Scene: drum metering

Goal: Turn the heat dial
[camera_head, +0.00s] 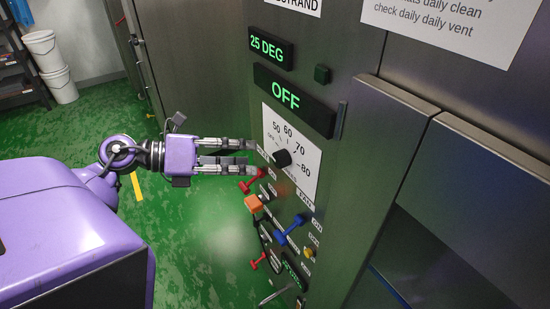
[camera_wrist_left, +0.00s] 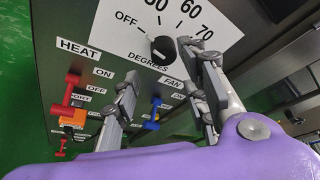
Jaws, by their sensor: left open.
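The heat dial is a black round knob (camera_head: 282,158) on a white scale plate (camera_head: 306,152) marked OFF, 50, 60, 70 and 80. It also shows in the left wrist view (camera_wrist_left: 163,47), where its light mark seems to face the OFF side. My left gripper (camera_head: 253,157) is open and empty, its fingers pointing at the panel just left of the knob. In the left wrist view my left gripper's fingers (camera_wrist_left: 158,68) stand apart on either side below the knob, with no clear contact. My right gripper is not in view.
Displays above read 25 DEG (camera_head: 267,49) and OFF (camera_head: 291,99). Below the dial are a red HEAT switch (camera_head: 252,182), an orange block (camera_head: 254,203) and a blue FAN switch (camera_head: 289,231), close under my fingers. White buckets (camera_head: 43,50) stand far left. Green floor is clear.

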